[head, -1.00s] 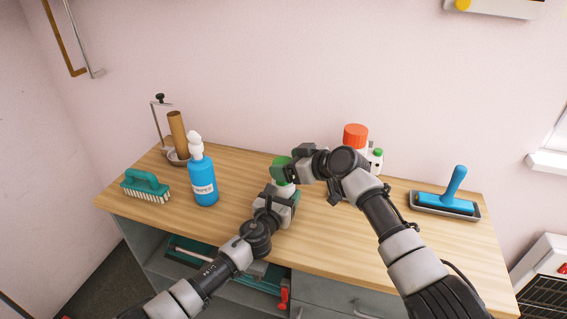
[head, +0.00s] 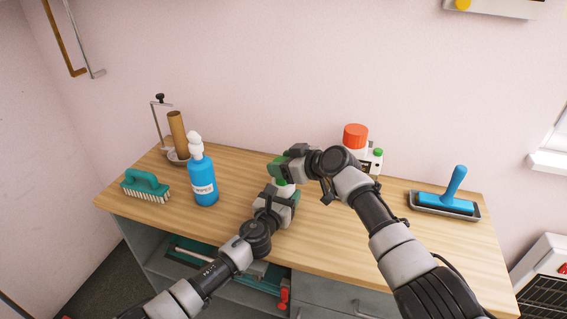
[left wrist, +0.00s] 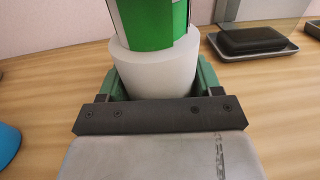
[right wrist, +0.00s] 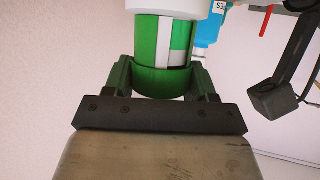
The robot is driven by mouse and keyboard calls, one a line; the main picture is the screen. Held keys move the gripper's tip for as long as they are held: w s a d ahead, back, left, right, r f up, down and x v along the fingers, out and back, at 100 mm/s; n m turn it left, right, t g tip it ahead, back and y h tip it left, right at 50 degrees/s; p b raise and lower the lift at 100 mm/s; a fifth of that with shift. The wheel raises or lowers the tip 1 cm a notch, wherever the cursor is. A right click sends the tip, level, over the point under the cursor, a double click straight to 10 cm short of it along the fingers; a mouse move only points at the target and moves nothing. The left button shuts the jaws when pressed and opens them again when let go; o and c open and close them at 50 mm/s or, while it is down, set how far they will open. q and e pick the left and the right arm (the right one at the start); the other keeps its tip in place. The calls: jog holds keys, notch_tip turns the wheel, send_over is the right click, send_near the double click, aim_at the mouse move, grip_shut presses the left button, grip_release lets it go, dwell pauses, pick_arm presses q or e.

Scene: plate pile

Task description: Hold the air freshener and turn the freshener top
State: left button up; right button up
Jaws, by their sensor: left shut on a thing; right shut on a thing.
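The air freshener stands upright on the wooden table, with a white lower body (left wrist: 155,72) and a green top (right wrist: 160,82). In the head view only a bit of its green top (head: 277,170) shows between my grippers. My left gripper (head: 281,197) is shut around the white body from the front, its fingers on both sides in the left wrist view. My right gripper (head: 287,165) is shut around the green top from the right and above. The right wrist view shows its fingers on either side of the green part. My grippers hide much of the freshener.
A blue bottle (head: 202,181) and a green brush (head: 147,186) stand to the left. A red-topped white container (head: 355,138) is behind my right arm. A blue-handled tool in a tray (head: 447,203) lies at the right. The front middle table is clear.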

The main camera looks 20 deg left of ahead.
jog(key=shift+t, duration=0.3)
jog(key=shift+m+t+h, duration=1.3)
jog(key=shift+m+t, duration=0.6)
jog(key=shift+m, duration=0.3)
jog(key=o, duration=0.9)
jog(key=v, duration=1.2)
